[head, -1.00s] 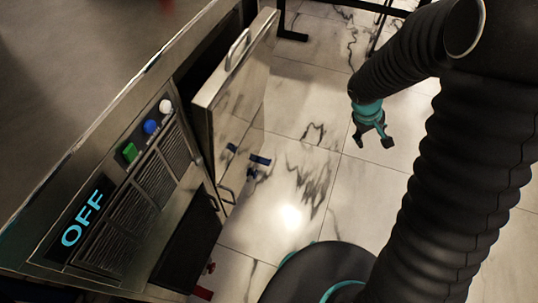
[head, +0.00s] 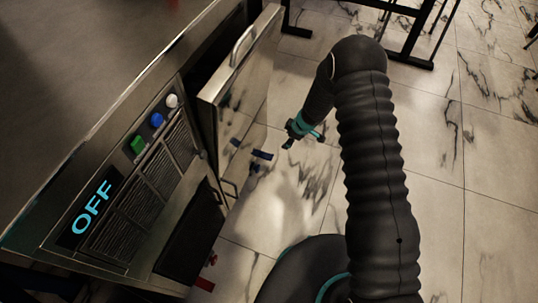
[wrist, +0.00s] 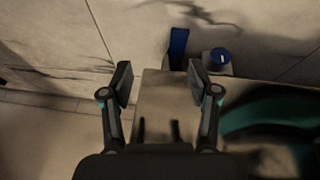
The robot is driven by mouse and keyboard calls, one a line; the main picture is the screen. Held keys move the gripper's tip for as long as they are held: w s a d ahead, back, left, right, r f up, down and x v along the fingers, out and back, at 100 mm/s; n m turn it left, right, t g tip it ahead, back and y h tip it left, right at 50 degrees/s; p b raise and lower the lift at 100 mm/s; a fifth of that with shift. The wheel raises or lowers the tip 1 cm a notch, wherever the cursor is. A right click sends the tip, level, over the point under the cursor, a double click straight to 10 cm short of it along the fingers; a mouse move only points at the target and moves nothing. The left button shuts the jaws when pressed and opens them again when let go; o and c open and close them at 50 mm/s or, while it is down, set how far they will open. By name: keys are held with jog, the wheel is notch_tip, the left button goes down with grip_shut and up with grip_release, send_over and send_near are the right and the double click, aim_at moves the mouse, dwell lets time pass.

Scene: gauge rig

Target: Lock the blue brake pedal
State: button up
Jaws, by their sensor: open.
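The blue brake pedal (head: 262,155) is a small flat blue bar low near the floor, beside the open metal door. A smaller blue piece (head: 235,142) sits to its left. In the wrist view a blue upright bar (wrist: 178,44) shows ahead of the fingers, and a round blue knob (wrist: 220,55) with a light mark lies to its right. My gripper (head: 303,139) is up and right of the blue pedal in the head view, apart from it. Its two fingers (wrist: 160,82) are spread with nothing between them in the wrist view.
A metal cabinet has an OFF display (head: 92,207) and green (head: 138,144), blue (head: 157,120) and white (head: 172,101) buttons. Its door (head: 240,85) stands open near my gripper. A red pedal (head: 205,284) is low at the front. Marble floor at right is mostly clear.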

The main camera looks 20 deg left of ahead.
jog(key=s+g, duration=0.1)
jog(key=s, duration=0.1)
jog(key=m+b, duration=0.1)
jog(key=b, duration=0.1)
send_near(270, 157)
jog(key=shift+y, duration=0.3)
jog(key=x, duration=0.7)
jog(key=shift+w+d+f, duration=0.1)
jog(key=shift+f, duration=0.2)
grip_shut()
